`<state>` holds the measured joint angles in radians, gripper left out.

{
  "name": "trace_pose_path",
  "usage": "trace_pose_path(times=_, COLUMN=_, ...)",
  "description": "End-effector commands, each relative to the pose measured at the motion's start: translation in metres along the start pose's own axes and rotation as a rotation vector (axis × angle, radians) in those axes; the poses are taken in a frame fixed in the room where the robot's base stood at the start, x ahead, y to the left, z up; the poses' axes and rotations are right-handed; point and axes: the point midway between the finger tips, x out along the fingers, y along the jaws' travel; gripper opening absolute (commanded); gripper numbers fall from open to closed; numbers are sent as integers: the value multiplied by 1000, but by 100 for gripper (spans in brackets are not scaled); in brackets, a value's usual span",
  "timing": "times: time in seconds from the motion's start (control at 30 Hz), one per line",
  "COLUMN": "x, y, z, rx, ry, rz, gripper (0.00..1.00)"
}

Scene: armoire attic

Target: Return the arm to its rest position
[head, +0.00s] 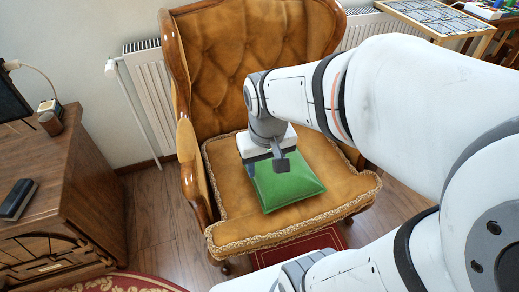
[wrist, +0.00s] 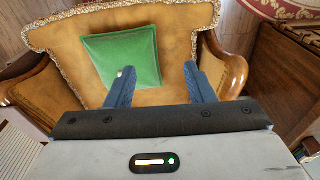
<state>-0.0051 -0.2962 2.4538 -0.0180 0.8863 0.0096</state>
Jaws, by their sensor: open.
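My gripper (wrist: 157,84) is open, its two blue-grey fingers spread apart with nothing between them in the wrist view. In the head view my gripper (head: 266,162) hangs above the armchair seat, at the back edge of a green cushion (head: 287,184). The cushion lies flat on the seat; in the wrist view the cushion (wrist: 122,56) is beyond the fingers, partly behind the left one. My white arm reaches in from the right of the head view. I cannot tell the exact height of the fingers above the seat.
The tufted brown armchair (head: 240,45) has carved wooden arms on both sides of my gripper. A wooden cabinet (head: 75,200) with a dark object (head: 18,199) on it stands at left. A white radiator (head: 150,95) is behind the chair. A tiled-top table (head: 432,15) is at the back right.

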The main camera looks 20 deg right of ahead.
Motion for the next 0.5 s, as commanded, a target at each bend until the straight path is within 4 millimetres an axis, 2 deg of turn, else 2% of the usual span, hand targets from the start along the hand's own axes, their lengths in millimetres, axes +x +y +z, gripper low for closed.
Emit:
trace_pose_path(times=0.1, x=-4, y=-6, z=18, rx=-1, ry=11, rz=-2, gripper=49)
trace_pose_path(times=0.2, x=-5, y=-7, z=24, rx=2, ry=12, rz=-3, gripper=49)
trace_pose_path(times=0.5, x=-7, y=-7, z=24, rx=2, ry=12, rz=-3, gripper=49)
